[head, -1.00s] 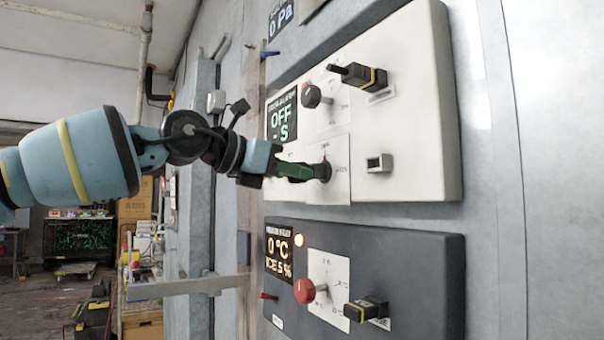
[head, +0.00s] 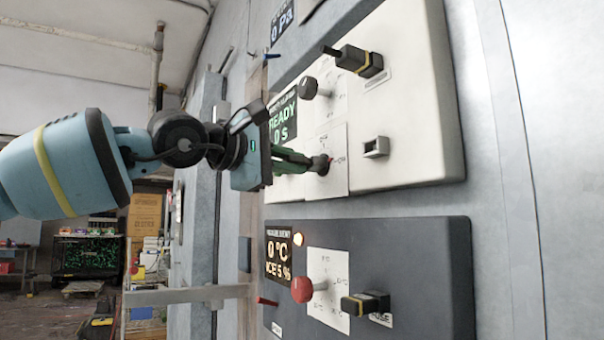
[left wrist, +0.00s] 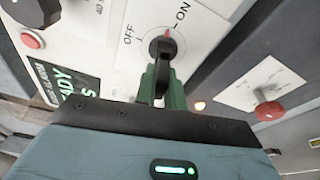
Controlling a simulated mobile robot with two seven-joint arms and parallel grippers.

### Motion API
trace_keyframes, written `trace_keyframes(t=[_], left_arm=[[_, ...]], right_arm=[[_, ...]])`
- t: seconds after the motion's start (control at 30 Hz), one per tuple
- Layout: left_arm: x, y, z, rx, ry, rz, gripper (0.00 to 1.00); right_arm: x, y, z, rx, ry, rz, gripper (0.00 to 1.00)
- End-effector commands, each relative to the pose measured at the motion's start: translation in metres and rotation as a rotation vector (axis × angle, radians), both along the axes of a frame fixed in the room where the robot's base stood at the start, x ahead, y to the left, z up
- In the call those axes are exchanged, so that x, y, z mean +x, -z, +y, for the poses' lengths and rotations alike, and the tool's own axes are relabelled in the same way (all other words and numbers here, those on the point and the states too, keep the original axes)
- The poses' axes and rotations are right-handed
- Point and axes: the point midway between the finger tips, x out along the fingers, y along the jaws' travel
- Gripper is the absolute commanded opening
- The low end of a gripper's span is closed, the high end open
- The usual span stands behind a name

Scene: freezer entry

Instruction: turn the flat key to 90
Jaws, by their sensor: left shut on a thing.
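The flat key (head: 321,165) is a black rotary switch on the white panel (head: 420,110), and it also shows in the left wrist view (left wrist: 163,47). Its plate (left wrist: 190,22) is marked OFF and ON, and the red mark at the key's rim is near ON. My left gripper (head: 306,162) has green fingers shut on the key's grip, one on each side, as the left wrist view also shows (left wrist: 162,82). The fingers partly hide the grip. The display (head: 283,117) beside the key reads READY, 0 S. My right gripper is not in view.
Above the key are a black knob (head: 309,88) and a black-yellow plug-like part (head: 361,61). A white socket (head: 376,147) is to its right. The dark lower panel (head: 430,260) carries a red knob (head: 302,289) and another black-yellow part (head: 366,303).

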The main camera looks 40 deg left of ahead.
Motion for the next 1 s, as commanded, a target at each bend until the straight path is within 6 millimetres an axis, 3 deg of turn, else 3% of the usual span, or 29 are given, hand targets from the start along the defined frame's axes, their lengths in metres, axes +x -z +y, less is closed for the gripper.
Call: trace_keyframes(t=[0.17,0.2,0.33,0.57,0.77,1.0], left_arm=[[0.0003,-0.0007,0.0004,0.181,0.000,-0.054,0.00],[-0.0001,-0.0017,0.0004,0.173,0.000,-0.052,0.16],[-0.0003,-0.0020,0.0004,0.169,-0.001,-0.050,0.33],[-0.0001,-0.0014,0.0003,0.167,-0.001,-0.048,0.38],[0.0000,-0.0012,0.0002,0.166,-0.001,-0.048,0.64],[-0.0001,-0.0012,0.0002,0.165,0.000,-0.048,0.64]], right_arm=[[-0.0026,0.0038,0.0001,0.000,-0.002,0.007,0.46],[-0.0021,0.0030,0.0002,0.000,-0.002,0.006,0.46],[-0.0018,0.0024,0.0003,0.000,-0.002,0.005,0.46],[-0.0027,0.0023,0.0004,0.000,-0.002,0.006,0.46],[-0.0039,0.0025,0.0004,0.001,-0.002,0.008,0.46],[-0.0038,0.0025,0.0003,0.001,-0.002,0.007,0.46]])
